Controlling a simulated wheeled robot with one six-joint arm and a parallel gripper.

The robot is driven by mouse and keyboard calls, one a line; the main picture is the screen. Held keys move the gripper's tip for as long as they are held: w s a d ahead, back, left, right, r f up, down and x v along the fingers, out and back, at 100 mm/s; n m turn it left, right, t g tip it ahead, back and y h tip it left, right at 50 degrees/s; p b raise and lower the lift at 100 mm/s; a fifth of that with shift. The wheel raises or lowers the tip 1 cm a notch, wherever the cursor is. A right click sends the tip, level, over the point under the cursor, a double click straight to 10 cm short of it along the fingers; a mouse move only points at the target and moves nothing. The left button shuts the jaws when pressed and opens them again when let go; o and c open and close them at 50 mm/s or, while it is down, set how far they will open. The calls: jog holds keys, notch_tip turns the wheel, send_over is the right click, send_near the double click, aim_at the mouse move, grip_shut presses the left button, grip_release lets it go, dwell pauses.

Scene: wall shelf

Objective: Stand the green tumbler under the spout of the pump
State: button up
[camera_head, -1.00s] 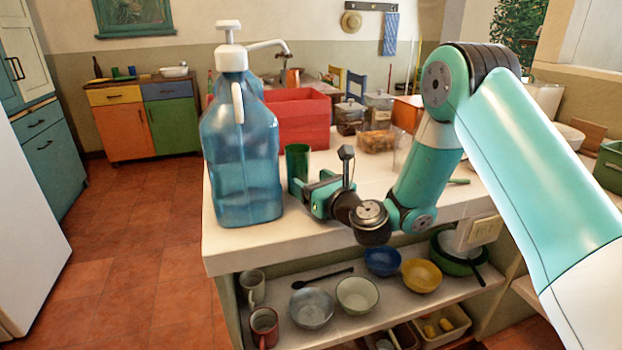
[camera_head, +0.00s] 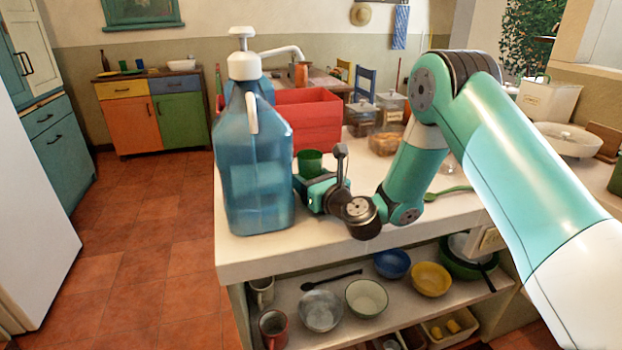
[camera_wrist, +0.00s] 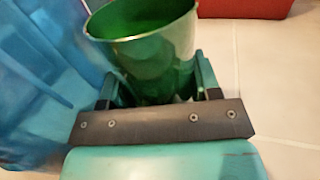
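The green tumbler (camera_head: 309,162) stands upright on the counter, just right of the blue pump bottle (camera_head: 258,165). My gripper (camera_head: 312,186) is low over the counter in front of it and hides its lower part. In the wrist view the tumbler (camera_wrist: 155,55) is between my two fingers, with narrow gaps at its sides; the gripper (camera_wrist: 157,85) looks open around it. The tumbler's inside looks empty. The pump's white spout (camera_head: 285,52) points right, high above the tumbler. The bottle also shows at the left of the wrist view (camera_wrist: 40,80), close to my left finger.
A red box (camera_head: 312,120) stands behind the tumbler. Clear containers (camera_head: 390,108) stand farther right. A green spoon (camera_head: 447,193) lies on the counter (camera_head: 300,245) beyond my arm. Bowls and mugs fill the shelf below. The counter right of the gripper in the wrist view is clear.

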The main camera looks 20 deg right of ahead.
jog(key=shift+s+a, duration=0.65)
jog(key=shift+s, duration=0.3)
jog(key=o, duration=1.1)
